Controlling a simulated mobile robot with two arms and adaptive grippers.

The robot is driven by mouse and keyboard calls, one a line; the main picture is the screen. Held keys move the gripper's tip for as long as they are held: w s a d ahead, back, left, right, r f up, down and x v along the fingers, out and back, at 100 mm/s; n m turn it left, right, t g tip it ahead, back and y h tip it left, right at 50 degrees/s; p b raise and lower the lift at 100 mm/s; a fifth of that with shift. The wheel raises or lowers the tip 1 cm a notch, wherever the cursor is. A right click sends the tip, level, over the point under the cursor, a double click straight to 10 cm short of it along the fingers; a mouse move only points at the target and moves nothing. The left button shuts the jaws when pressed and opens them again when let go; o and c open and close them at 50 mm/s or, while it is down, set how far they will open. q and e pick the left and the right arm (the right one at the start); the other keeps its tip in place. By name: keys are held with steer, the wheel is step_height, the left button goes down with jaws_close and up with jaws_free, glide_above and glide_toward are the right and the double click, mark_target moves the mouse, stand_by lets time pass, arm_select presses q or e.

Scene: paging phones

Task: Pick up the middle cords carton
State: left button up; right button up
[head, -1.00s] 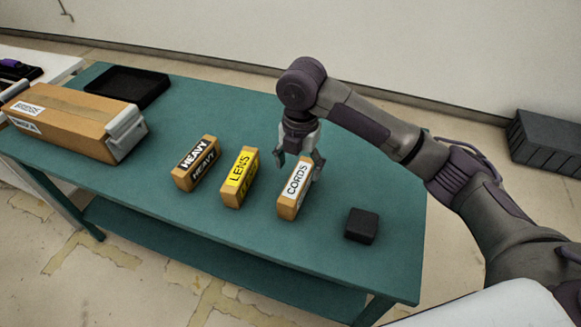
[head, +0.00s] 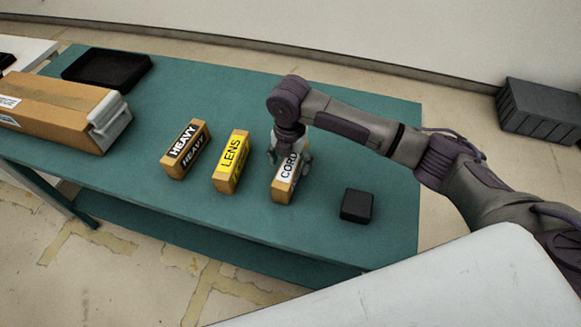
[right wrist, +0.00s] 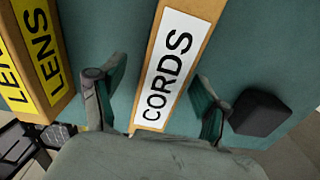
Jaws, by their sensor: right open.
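The cords carton (head: 281,188) is a small brown box with a white label, standing on the green table to the right of the lens carton. In the right wrist view the cords carton (right wrist: 175,65) lies between my two open fingers, with a gap on each side. My right gripper (head: 289,158) is open and straddles the carton from above, hiding part of its label. The same right gripper (right wrist: 155,105) shows at the bottom of the wrist view. My left gripper is not in view.
The lens carton (head: 231,163) with a yellow label and the heavy carton (head: 186,150) stand to the left. A small black block (head: 357,206) sits to the right. A large brown box (head: 60,110) and a black tray (head: 107,69) are at the left of the green table (head: 215,90).

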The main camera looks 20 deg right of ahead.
step_height(320, 180, down, 2)
steer(key=shift+s+d+f, duration=0.1)
steer(key=shift+d+f, duration=0.05)
steer(key=shift+f, duration=0.4)
steer(key=c, duration=0.6)
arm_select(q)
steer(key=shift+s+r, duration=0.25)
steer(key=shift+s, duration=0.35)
arm_select(e)
jaws_close()
